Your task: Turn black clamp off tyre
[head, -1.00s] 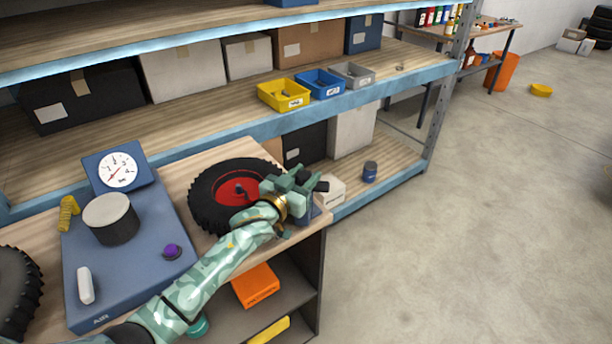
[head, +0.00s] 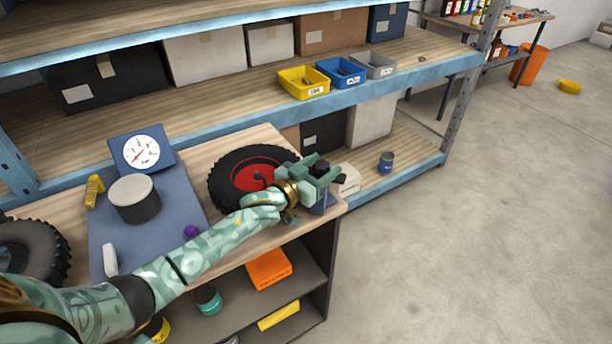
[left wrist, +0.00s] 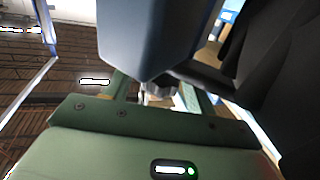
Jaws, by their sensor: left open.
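The tyre (head: 225,194), black with a red rim, lies flat on the wooden bench top. My left gripper (head: 322,173) is at the tyre's right edge, open, with its fingers around or close beside small dark parts. One black part (head: 322,165) shows at the fingers and may be the black clamp; the gripper covers much of it. In the left wrist view a blue-grey block (left wrist: 155,35) stands in front of the open fingers (left wrist: 158,92), with a small metallic piece between them. Whether the fingers touch anything I cannot tell. My right gripper is not in view.
Another tyre (head: 45,245) is at the far left. Open floor (head: 480,240) lies to the right.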

